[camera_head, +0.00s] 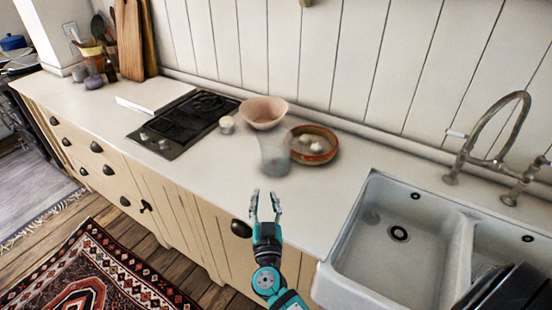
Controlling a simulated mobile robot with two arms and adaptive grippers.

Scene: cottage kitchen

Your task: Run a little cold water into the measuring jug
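The measuring jug (274,158) appears to be the clear, blurred vessel on the white counter, in front of the pink bowl. My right gripper (264,206) is at the counter's front edge, a little nearer than the jug and apart from it. Its fingers point toward the back and are spread, with nothing between them. The tap (497,140) is a curved metal bridge tap at the right, over the white double sink (345,265). No running water shows. My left gripper is not in view.
A pink bowl (263,112) and a brown dish (315,146) with pale items stand close behind and beside the jug. A small white pot (226,125) is near the black hob (185,120). A dark rack (508,290) covers part of the right basin. Counter between jug and sink is clear.

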